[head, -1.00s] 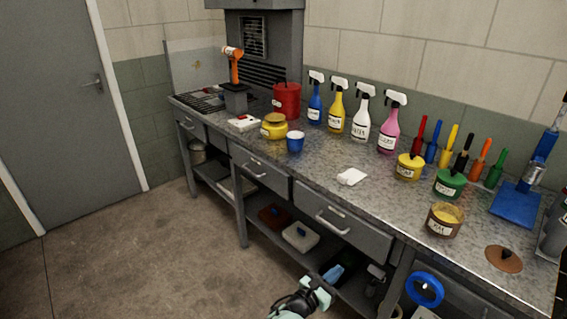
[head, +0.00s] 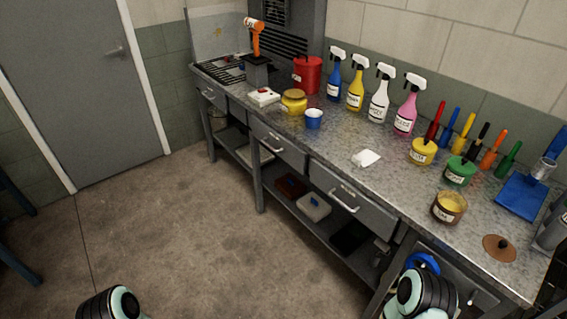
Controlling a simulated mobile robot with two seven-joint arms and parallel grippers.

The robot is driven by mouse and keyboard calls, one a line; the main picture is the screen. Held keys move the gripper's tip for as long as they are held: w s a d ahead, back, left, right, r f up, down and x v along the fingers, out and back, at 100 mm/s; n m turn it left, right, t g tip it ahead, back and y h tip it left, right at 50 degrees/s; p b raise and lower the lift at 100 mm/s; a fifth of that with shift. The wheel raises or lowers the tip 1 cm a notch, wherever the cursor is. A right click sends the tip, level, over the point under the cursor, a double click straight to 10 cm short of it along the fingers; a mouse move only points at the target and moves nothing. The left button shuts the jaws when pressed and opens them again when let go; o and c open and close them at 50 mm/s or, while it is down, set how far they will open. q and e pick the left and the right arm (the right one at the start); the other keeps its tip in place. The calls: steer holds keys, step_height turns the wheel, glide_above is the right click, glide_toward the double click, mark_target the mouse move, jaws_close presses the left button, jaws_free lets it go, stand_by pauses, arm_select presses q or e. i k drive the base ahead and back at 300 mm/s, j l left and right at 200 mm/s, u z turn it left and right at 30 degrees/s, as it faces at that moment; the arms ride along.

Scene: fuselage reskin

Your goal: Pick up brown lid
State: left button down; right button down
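The brown lid (head: 499,249) is a flat round disc with a small dark knob. It lies on the metal workbench (head: 395,185) at the right, near the front edge. An open brown jar (head: 449,207) with yellowish contents and a label stands just left of it, apart from the lid. Part of my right arm shows at the bottom right, below the bench front. Part of my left arm shows at the bottom left over the floor. Neither gripper's fingers show.
A blue dustpan (head: 520,195) and a grey bottle (head: 553,228) stand near the lid on its right. Green (head: 460,172) and yellow (head: 423,151) pots stand behind the jar. Drawers and a lower shelf are below. The floor (head: 180,225) is clear.

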mark_target(498, 247)
steer(key=z, duration=1.5)
